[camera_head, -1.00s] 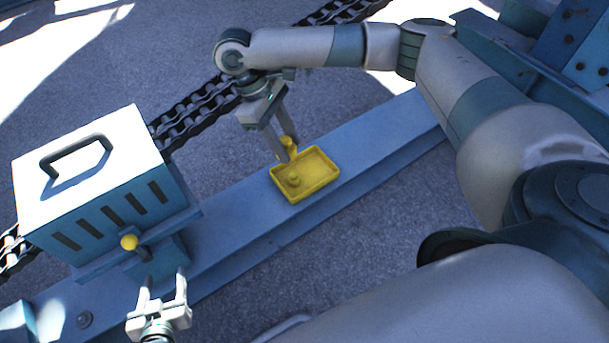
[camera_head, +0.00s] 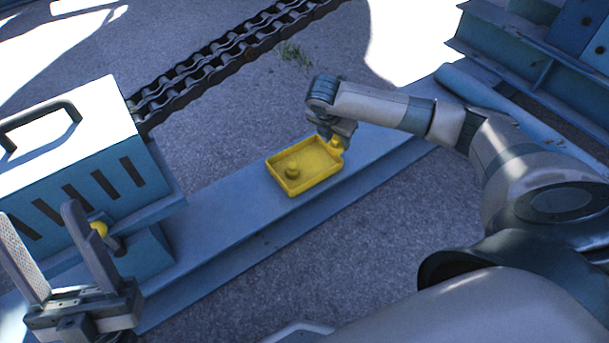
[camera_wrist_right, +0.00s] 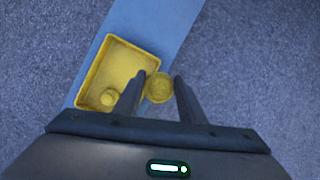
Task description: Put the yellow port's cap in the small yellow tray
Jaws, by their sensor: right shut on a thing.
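The small yellow tray (camera_head: 273,165) lies on the blue beam; it also shows in the right wrist view (camera_wrist_right: 118,43). A yellow knob-like piece (camera_head: 292,172) stands inside it near one corner. My right gripper (camera_wrist_right: 158,92) is shut on a yellow cap (camera_wrist_right: 158,87), round from above, at the tray's right edge. In the head view the cap (camera_head: 337,145) shows below the wrist, which hides most of the fingers; I cannot tell whether it touches the tray.
A blue box (camera_head: 95,190) with a white top, dark handle and slots stands on the beam (camera_head: 215,215) at left. A heavy chain (camera_head: 215,65) runs behind. Blue steel parts (camera_head: 530,60) stand at upper right. The beam between box and tray is clear.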

